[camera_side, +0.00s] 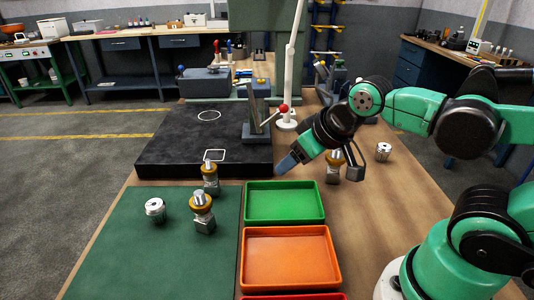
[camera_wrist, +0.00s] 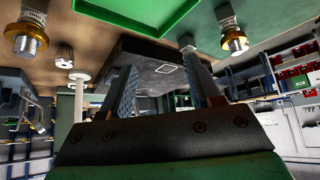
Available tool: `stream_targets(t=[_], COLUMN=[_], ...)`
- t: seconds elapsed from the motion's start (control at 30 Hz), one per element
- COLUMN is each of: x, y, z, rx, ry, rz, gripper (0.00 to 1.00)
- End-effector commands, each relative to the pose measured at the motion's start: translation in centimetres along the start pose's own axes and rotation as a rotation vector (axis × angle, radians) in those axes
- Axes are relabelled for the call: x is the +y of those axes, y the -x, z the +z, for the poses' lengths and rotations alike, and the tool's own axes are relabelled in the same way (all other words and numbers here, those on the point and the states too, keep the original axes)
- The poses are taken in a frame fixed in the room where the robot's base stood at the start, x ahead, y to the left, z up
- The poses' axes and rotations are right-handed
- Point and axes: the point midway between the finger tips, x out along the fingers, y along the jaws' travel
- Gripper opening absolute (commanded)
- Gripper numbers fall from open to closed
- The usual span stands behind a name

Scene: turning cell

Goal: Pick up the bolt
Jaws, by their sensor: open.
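No part is marked as the bolt. Several bolt-like parts have a steel hex base, a brass ring and a narrower top. In the side view one (camera_side: 202,212) stands on the green mat, another (camera_side: 210,178) stands at the mat's far edge, and a third (camera_side: 333,167) stands on the wood behind my arm, partly hidden. Two such parts show in the wrist view, at upper left (camera_wrist: 27,38) and upper right (camera_wrist: 232,38). My gripper (camera_side: 285,163) is open and empty, above the far end of the green tray (camera_side: 284,184), apart from these parts.
An orange tray (camera_side: 289,230) lies nearer than the green one. A black plate (camera_side: 165,150), a red-knobbed lever (camera_side: 283,108) and a white post (camera_side: 292,70) stand beyond.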

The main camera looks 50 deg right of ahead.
Motion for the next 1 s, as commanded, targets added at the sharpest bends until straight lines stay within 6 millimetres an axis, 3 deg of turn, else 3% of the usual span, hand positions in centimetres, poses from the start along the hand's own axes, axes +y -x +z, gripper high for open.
stream_targets(t=[0.4,0.43,0.47,0.77,1.0], x=[0.0,0.0,0.0,0.1,2.8], y=[0.0,0.0,0.0,-0.1,-1.7], z=[0.0,0.0,0.0,0.0,-0.3], rx=[-0.001,-0.001,-0.001,-0.008,-0.133], ry=[0.003,0.004,0.004,-0.003,-0.179], rz=[0.0,0.0,0.0,0.007,0.205], gripper=[0.57,0.65,0.67,0.67,0.67])
